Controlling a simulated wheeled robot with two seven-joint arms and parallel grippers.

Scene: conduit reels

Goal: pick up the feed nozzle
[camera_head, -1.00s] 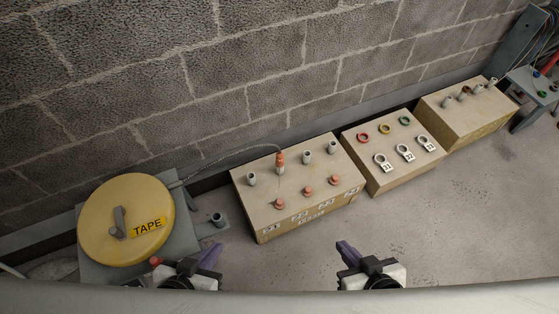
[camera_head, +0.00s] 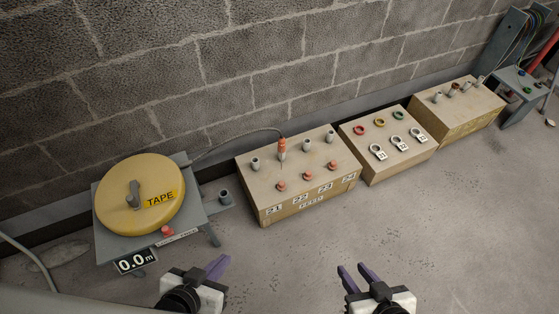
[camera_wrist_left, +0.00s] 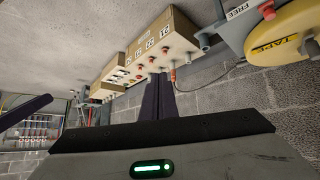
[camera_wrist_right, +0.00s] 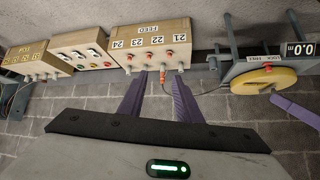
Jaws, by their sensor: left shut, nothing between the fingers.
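The feed nozzle (camera_head: 282,147) looks like an orange-red piece on the end of a grey cable. It stands upright at a back position on the tan box marked FEED (camera_head: 310,203), in the row of grey stubs. It also shows in the right wrist view (camera_wrist_right: 162,76). My left gripper (camera_head: 219,265) is shut and empty, low in front of the box and to its left. My right gripper (camera_head: 357,272) is open and empty, its purple fingers apart, in front of the box's right part. Both grippers are clear of the nozzle.
A yellow tape reel (camera_head: 120,205) on a grey stand, with a 0.0 m display (camera_head: 136,261), is at the left. A box with coloured rings (camera_head: 400,160) and another box (camera_head: 470,120) stand to the right. A block wall is behind. The floor in front is clear.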

